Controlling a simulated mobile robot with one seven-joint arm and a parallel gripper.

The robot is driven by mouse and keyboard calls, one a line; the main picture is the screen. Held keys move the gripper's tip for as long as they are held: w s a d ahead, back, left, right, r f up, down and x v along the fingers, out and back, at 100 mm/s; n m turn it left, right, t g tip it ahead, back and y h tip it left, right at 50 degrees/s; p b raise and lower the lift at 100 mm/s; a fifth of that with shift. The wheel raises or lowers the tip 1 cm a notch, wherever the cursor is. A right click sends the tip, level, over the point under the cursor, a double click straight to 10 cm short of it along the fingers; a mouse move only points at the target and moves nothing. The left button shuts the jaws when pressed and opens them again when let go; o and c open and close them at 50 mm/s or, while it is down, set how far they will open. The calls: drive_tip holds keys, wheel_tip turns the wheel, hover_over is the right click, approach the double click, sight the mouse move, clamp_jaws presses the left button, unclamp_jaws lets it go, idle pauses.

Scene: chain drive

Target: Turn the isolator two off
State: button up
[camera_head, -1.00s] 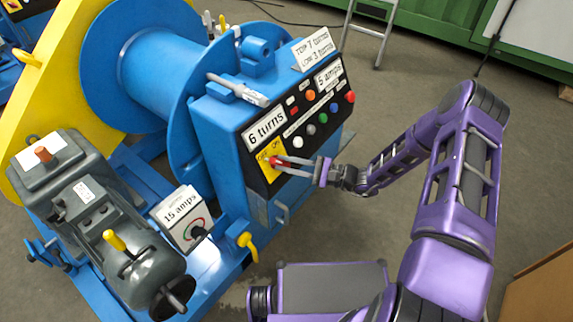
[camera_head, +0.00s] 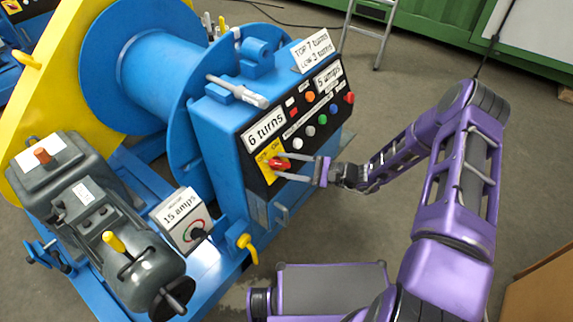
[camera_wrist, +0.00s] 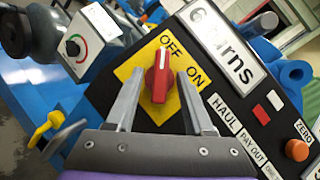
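A red rotary knob (camera_head: 280,164) sits on a yellow plate with OFF and ON marks, on the sloping black panel (camera_head: 262,182) of the blue machine. I cannot read an isolator number on it. In the wrist view the knob (camera_wrist: 159,78) has a white pointer line aimed up at the OFF mark, away from ON. My gripper (camera_head: 287,166) is open, its two fingers on either side of the knob. The wrist view shows gaps between the fingers and the knob at my gripper (camera_wrist: 160,83).
The panel carries a "6 turns" display (camera_head: 265,131), a "5 amps" display (camera_head: 328,77) and several coloured buttons close to the knob. A "15 amps" box (camera_head: 183,219) with a black dial and a yellow-handled valve (camera_head: 247,243) stand to the lower left.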

drive_tip(key=shift+d, duration=0.1)
drive_tip(key=v, duration=1.7)
drive_tip(key=shift+s, duration=0.15)
drive_tip(key=shift+r+p, duration=0.1)
drive_tip(key=shift+p, duration=0.2)
